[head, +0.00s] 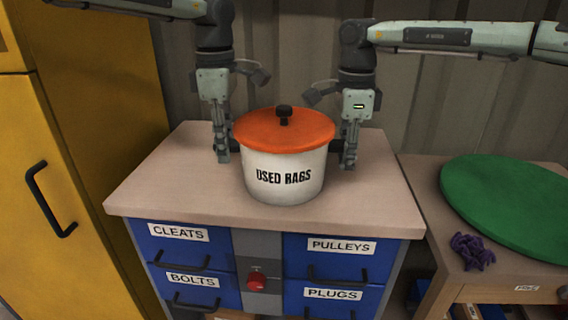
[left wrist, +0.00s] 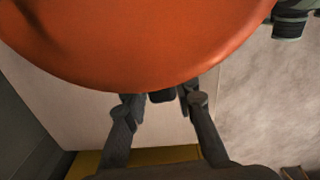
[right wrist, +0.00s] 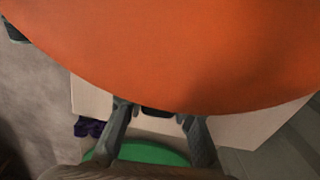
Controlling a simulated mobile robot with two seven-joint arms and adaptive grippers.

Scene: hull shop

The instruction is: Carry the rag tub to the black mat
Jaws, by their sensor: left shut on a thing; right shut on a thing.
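The rag tub (head: 285,178) is a white round tub marked USED RAGS with an orange lid and a dark knob. It stands upright on the wooden top of the blue drawer cabinet in the head view. Its orange lid fills the upper part of the left wrist view (left wrist: 140,45) and the right wrist view (right wrist: 180,50). My left gripper (head: 222,158) is shut at the tub's left side and my right gripper (head: 347,163) is shut at its right side. In both wrist views the fingers close on a dark handle just under the lid's edge. No black mat shows.
The cabinet top (head: 165,195) is otherwise bare. A yellow cabinet (head: 75,130) stands close on the left. On the right, a lower wooden table (head: 425,180) holds a green round board (head: 515,205) and a purple rope bundle (head: 472,251). A corrugated wall is behind.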

